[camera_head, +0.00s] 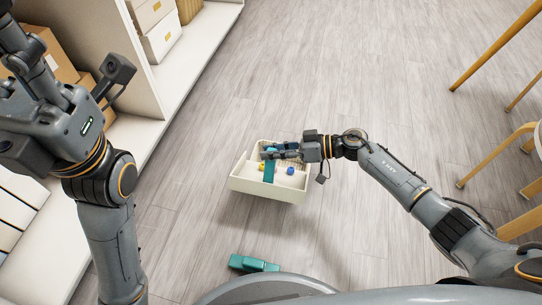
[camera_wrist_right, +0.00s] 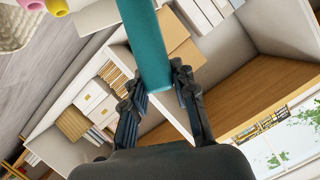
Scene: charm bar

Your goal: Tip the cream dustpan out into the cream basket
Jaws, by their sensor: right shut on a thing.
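The cream dustpan (camera_head: 262,187) is a shallow, pale tray with a teal handle (camera_head: 270,165). It appears held above the floor, with a shadow below it. Small blue and yellow pieces (camera_head: 290,171) lie in it. My right gripper (camera_head: 276,151) is shut on the teal handle, which also shows between the fingers in the right wrist view (camera_wrist_right: 145,50). Pink and yellow pieces (camera_wrist_right: 55,7) show at that view's top left, near a cream woven surface (camera_wrist_right: 14,28), perhaps the basket. I cannot clearly make out the basket in the head view. My left gripper (camera_head: 14,50) is at the upper left, its fingers unclear.
A teal tool (camera_head: 253,263) lies on the floor near my base. White shelving (camera_head: 185,75) with boxes runs along the left. Wooden-legged furniture (camera_head: 495,45) stands at the right. The grey plank floor (camera_head: 340,70) beyond the dustpan is clear.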

